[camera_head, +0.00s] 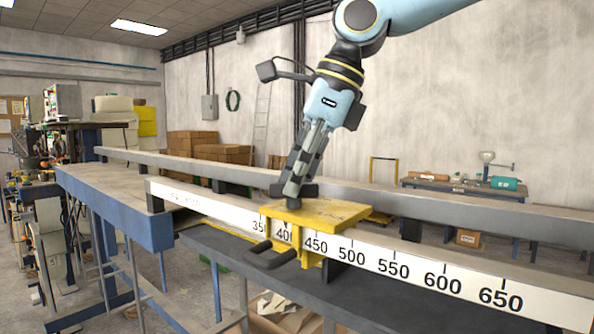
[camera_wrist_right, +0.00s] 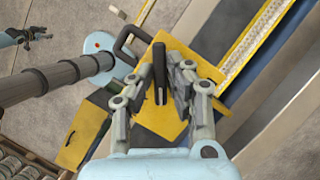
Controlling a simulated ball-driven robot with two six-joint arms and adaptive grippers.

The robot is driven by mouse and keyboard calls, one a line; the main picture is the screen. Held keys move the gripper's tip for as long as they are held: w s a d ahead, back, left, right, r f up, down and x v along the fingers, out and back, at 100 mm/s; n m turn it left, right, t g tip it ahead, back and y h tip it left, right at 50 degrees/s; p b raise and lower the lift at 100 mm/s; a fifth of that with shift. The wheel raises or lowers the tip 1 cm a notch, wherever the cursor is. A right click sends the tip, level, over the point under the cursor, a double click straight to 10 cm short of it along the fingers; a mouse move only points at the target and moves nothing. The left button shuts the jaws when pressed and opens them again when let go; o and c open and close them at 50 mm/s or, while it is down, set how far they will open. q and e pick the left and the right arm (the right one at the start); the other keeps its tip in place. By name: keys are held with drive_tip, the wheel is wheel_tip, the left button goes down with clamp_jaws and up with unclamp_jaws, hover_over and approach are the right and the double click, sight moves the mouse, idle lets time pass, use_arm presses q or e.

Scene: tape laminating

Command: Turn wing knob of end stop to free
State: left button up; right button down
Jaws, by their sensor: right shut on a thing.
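The end stop is a yellow plate block (camera_head: 335,212) seated on the white scale rail, near the 400 and 450 marks. Its wing knob is a dark bar, which shows in the wrist view (camera_wrist_right: 160,68) upright between my fingers over the yellow plate (camera_wrist_right: 182,50).
The white scale rail (camera_head: 400,256) runs to the lower right. A blue-edged table (camera_head: 120,205) stands at the left. A grey beam (camera_head: 430,205) runs behind the rail.

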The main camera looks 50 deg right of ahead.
drive_tip(key=n+p, duration=0.1)
drive_tip(key=n, duration=0.1)
drive_tip(key=shift+w+d+n+g+y, duration=0.1)
drive_tip(key=shift+n+g+y, duration=0.2)
drive_tip(key=shift+n+g, duration=0.1)
drive_tip(key=n+g, duration=0.1)
drive_tip(key=n, duration=0.1)
drive_tip(key=shift+n+y, duration=0.3)
drive_tip(key=n+g+b, duration=0.1)
drive_tip(key=n, duration=0.1)
drive_tip(key=shift+w+f+n, duration=0.1)
drive_tip(key=shift+f+n, duration=0.05)
drive_tip(key=shift+n, duration=0.15)
drive_tip(key=shift+n+g+b, duration=0.5)
drive_tip(key=shift+n+b, duration=0.3)
drive_tip(key=shift+n, duration=0.6)
drive_tip(key=c, duration=1.3)
unclamp_jaws()
drive_tip(key=shift+r, duration=0.2)
